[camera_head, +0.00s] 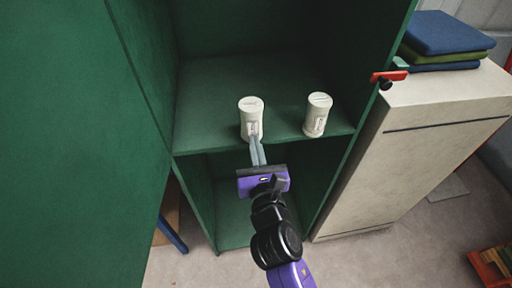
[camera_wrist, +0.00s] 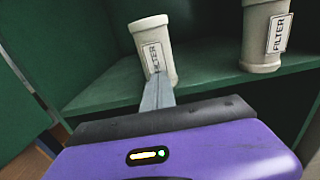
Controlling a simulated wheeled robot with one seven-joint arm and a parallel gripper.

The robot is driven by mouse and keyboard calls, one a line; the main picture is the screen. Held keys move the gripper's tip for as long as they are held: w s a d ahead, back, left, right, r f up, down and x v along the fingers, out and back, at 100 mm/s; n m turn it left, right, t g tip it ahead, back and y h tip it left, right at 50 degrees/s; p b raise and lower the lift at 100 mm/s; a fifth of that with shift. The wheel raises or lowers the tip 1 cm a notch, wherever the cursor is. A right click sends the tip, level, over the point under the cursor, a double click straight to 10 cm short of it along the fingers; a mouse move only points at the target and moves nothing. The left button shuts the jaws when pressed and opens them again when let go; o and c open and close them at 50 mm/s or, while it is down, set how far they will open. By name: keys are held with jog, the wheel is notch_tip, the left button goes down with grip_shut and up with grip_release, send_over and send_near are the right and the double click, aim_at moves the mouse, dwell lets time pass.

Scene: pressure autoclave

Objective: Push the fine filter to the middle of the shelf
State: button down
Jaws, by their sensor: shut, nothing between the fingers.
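Two similar pale cylindrical filters stand upright near the front edge of the green shelf (camera_head: 215,115). The left filter (camera_head: 251,108) also shows in the wrist view (camera_wrist: 151,42), with a label ending in "TER". The right filter (camera_head: 317,114) shows in the wrist view (camera_wrist: 262,40) with a label reading "FILTER". I cannot read which one is the fine filter. My gripper (camera_head: 255,140) is shut and empty. Its fingertips (camera_wrist: 155,80) are at the lower front of the left filter and appear to touch it, covering part of its label.
The shelf behind both filters is clear. The green cabinet has side walls and a large green panel (camera_head: 70,130) at the left. A beige cabinet (camera_head: 415,140) with folded cloths (camera_head: 445,35) on top stands at the right. A lower compartment lies below the shelf.

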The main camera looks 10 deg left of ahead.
jog(key=b+x, duration=0.1)
jog(key=x, duration=0.9)
